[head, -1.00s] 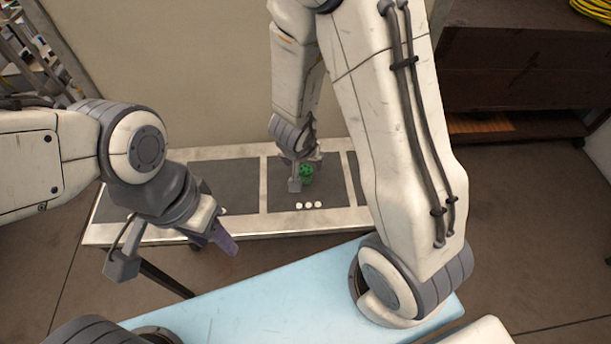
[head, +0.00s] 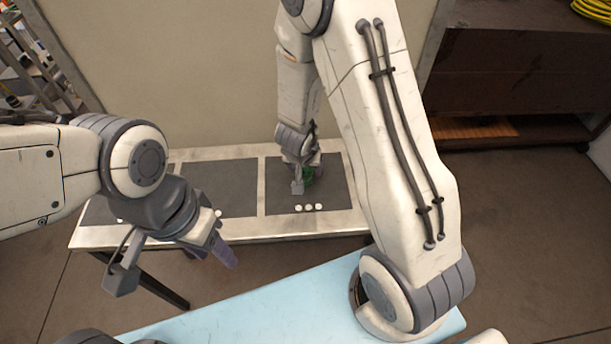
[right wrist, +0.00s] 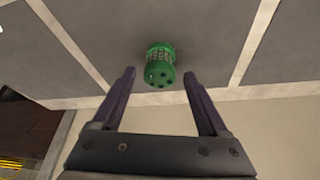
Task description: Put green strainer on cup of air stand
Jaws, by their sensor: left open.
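My left gripper (head: 220,250) is open and empty, in front of the table's front edge. I cannot make out an air stand or its cup.
The narrow table (head: 262,226) has dark panels with pale dividers and stands against a plain wall. Three small white discs (head: 308,208) lie in front of the strainer. A dark wooden cabinet (head: 510,75) stands at the right. The middle panel is mostly clear.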

